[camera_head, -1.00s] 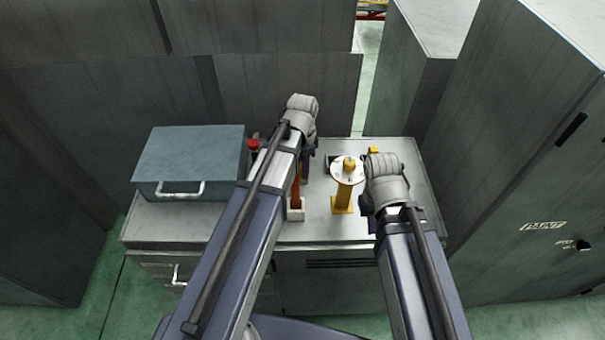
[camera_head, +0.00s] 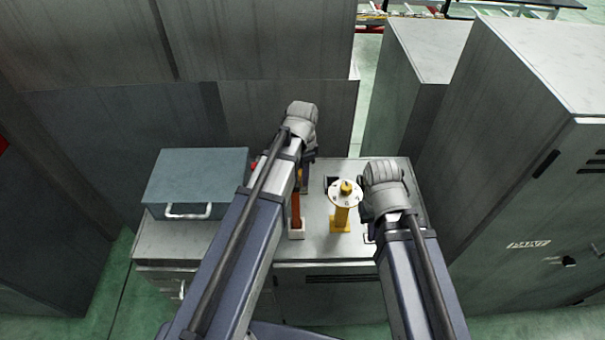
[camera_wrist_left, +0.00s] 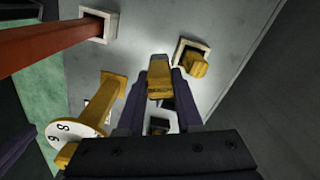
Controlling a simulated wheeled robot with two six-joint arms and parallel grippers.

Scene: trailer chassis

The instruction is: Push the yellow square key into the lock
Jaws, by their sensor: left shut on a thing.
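My left gripper (camera_wrist_left: 160,90) is shut on a yellow block in the left wrist view. A second yellow block (camera_wrist_left: 196,67) stands out of a white-rimmed square opening (camera_wrist_left: 181,48), just beyond the fingers. I cannot tell which block is the square key, or whether the two touch. In the head view my left gripper (camera_head: 305,175) points down over the back of the cabinet top, and its arm hides the opening. My right gripper (camera_head: 368,208) is right of the yellow dial post, and its fingers are mostly hidden behind its wrist.
A yellow post with a white numbered dial (camera_head: 345,194) stands between the arms. An orange-red post (camera_head: 296,208) in a white socket is close to my left arm. A blue-grey box (camera_head: 196,177) sits at left on the cabinet top (camera_head: 315,247). Tall grey cabinets stand behind and right.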

